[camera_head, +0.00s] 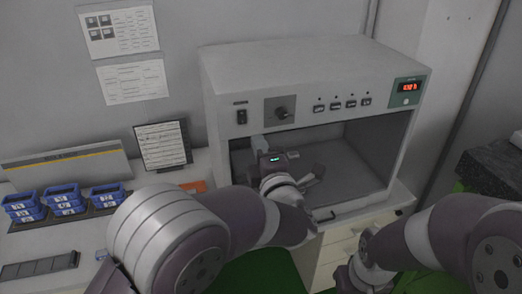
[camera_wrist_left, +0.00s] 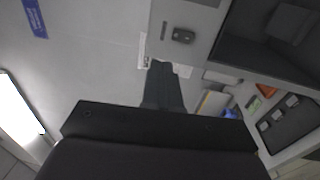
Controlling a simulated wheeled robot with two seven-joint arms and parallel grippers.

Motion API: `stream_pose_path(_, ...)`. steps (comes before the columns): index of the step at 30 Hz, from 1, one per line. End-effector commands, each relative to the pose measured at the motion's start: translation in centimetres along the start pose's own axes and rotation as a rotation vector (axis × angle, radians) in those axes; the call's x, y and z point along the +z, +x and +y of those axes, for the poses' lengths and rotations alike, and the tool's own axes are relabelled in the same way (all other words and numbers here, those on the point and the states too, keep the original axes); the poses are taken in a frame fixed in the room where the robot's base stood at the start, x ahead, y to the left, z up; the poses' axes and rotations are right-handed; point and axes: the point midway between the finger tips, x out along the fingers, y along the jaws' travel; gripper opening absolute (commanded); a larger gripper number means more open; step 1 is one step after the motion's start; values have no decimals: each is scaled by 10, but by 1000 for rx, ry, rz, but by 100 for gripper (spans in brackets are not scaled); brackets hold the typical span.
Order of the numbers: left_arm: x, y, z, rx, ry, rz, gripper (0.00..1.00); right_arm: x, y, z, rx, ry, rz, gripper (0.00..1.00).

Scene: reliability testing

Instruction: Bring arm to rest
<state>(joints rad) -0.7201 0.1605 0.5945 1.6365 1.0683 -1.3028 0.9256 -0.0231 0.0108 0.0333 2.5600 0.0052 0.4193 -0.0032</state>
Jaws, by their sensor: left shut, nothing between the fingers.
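My left arm (camera_head: 185,235) reaches in from the left, and its wrist (camera_head: 273,162) is in front of the left part of the test machine's opening. My left gripper (camera_wrist_left: 165,68) shows in the left wrist view with its dark fingers together and nothing between them. My right arm (camera_head: 430,240) is bent at the lower right of the head view. Its gripper does not show.
Blue bins (camera_head: 65,200), a framed sheet (camera_head: 162,144) and an orange item (camera_head: 194,187) are on the left bench. A dark block (camera_head: 492,170) is at right.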

Motion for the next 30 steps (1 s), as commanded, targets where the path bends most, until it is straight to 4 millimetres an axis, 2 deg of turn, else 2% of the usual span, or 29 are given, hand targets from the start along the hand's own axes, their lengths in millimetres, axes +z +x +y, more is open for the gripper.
stream_pose_path(6,1,0,-1,-4,21,-3,0,0,0,0,0,0,0,0)
stream_pose_path(8,12,-1,-12,-54,91,-62,0,0,0,0,0,0,0,0)
stream_pose_path(11,51,-24,-58,-197,364,-352,0,0,0,0,0,0,0,0)
stream_pose_path(12,62,-44,-84,-266,531,-531,0,0,0,0,0,0,0,0)
stream_pose_path(13,61,-61,-104,-319,669,-670,0,0,0,0,0,0,0,0)
stream_pose_path(14,50,-77,-124,-376,808,-807,0,0,0,0,0,0,0,0)
stream_pose_path(15,25,-101,-148,-454,986,-984,0,0,0,0,0,0,0,0)
stream_pose_path(17,-23,-132,-172,-558,1188,-1200,0,0,0,0,0,0,0,0)
stream_pose_path(18,-58,-151,-182,-627,1289,-1319,0,0,0,0,0,0,0,0)
stream_pose_path(21,-138,-189,-191,-790,1440,-1532,0,0,0,0,0,0,0,0)
stream_pose_path(24,-200,-210,-187,-930,1477,-1600,0,0,0,0,0,0,0,0)
stream_pose_path(27,-232,-204,-180,-993,1435,-1508,0,0,0,0,0,0,0,0)
stream_pose_path(30,-240,-198,-179,-1014,1411,-1467,0,0,0,0,0,0,0,0)
